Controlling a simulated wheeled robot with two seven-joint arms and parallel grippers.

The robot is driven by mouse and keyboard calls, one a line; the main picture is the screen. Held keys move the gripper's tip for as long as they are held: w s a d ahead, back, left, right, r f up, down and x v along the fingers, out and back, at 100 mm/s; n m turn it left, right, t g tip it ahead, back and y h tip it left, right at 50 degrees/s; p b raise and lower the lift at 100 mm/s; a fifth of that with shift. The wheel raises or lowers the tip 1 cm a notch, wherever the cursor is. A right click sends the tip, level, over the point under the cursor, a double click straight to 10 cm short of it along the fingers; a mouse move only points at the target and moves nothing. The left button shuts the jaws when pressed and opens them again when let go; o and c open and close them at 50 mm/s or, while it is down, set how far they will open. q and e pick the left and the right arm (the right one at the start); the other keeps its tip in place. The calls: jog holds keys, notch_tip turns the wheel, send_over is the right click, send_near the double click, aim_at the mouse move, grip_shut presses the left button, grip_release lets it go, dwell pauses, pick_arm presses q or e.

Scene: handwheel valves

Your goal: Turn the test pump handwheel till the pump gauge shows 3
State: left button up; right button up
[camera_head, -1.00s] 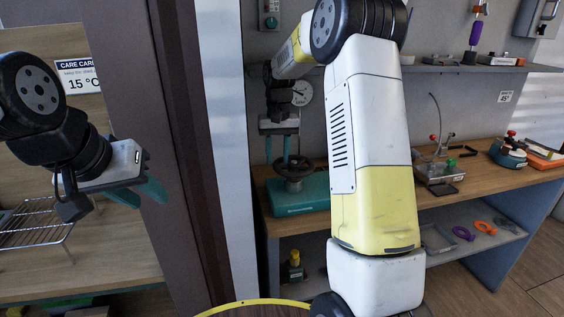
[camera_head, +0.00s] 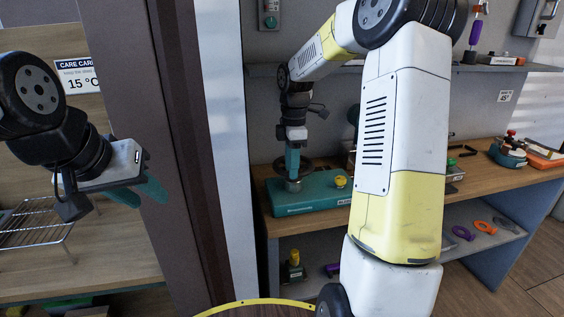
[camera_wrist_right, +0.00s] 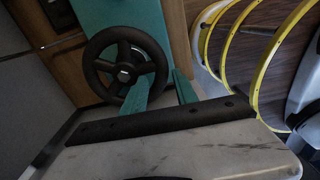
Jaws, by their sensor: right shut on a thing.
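The test pump is a teal base (camera_head: 315,203) on the wooden bench, with a dark handwheel (camera_head: 308,162) on top. In the right wrist view the handwheel (camera_wrist_right: 103,50) shows its round rim, spokes and pale hub. My right gripper (camera_head: 292,172) reaches down to the wheel, its teal fingers shut on the rim; in the right wrist view the fingers (camera_wrist_right: 163,83) sit at the rim's edge. My left gripper (camera_head: 138,193) is open and empty at the left, away from the pump. The pump gauge is hidden behind my right arm, so its reading cannot be seen.
A yellow knob (camera_head: 340,182) sits on the pump base. My right arm covers the middle of the bench. A wire rack (camera_head: 35,222) stands on the left counter, past a dark post (camera_head: 170,130). Rings lie on the lower shelf (camera_head: 470,250).

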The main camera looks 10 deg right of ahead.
jog(key=shift+s+d+f+n, duration=0.1)
jog(key=shift+s+d+n, duration=0.1)
jog(key=shift+n, duration=0.2)
jog(key=o, duration=0.7)
jog(key=shift+w, duration=0.1)
